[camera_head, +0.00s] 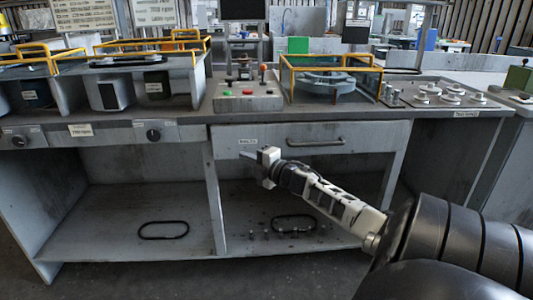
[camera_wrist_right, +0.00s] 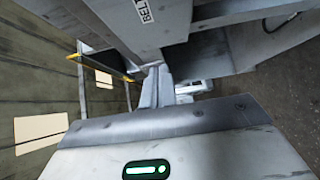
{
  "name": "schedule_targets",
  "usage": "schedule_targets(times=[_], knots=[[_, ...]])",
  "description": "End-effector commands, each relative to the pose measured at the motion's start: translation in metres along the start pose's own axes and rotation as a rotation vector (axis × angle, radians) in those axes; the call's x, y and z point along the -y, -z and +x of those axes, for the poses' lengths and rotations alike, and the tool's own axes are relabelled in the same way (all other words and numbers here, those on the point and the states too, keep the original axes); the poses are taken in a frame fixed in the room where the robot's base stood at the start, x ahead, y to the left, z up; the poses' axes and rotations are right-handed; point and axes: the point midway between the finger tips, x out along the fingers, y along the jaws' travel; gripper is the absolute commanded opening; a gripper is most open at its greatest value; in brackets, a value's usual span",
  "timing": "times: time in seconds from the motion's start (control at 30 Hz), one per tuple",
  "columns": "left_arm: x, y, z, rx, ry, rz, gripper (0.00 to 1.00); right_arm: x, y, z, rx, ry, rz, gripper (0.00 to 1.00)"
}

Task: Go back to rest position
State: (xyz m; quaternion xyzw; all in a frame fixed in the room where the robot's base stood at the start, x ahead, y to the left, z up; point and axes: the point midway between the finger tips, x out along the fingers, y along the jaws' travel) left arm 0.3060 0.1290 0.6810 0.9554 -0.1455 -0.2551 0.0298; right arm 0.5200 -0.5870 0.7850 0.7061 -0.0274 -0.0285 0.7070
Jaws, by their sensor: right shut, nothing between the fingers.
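My right gripper (camera_head: 250,157) is in front of the grey workbench (camera_head: 310,137), near the left end of a drawer with a metal handle. Its fingers point left and are shut with nothing between them. In the right wrist view, the fingers (camera_wrist_right: 155,88) show close together, with a bench panel lettered "BELT" (camera_wrist_right: 133,18) beyond them. My right arm reaches in from the lower right of the head view. My left gripper is in neither view.
The bench top holds a button box (camera_head: 248,98), a yellow-railed fixture (camera_head: 328,84) and several round parts (camera_head: 450,95). The floor in front is clear.

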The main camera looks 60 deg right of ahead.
Motion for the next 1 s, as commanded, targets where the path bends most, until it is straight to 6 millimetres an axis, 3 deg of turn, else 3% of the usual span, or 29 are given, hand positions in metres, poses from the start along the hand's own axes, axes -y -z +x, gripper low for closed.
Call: schedule_targets(times=[0.1,0.33,0.77,0.87,0.97,1.0], knots=[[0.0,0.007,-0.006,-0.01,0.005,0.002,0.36,0.001,0.001,-0.022,-0.001,0.004,0.001,0.0],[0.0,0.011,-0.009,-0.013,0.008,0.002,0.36,0.001,0.001,-0.052,-0.001,0.003,0.001,0.0],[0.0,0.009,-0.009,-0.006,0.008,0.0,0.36,0.002,0.003,-0.06,-0.002,0.004,0.008,0.0],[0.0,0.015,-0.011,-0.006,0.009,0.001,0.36,0.014,0.021,-0.064,-0.003,0.029,0.071,0.0],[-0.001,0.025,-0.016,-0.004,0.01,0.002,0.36,0.038,0.063,-0.076,0.001,0.087,0.218,0.0],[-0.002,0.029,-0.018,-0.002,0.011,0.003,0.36,0.05,0.086,-0.083,0.006,0.12,0.298,0.0]])
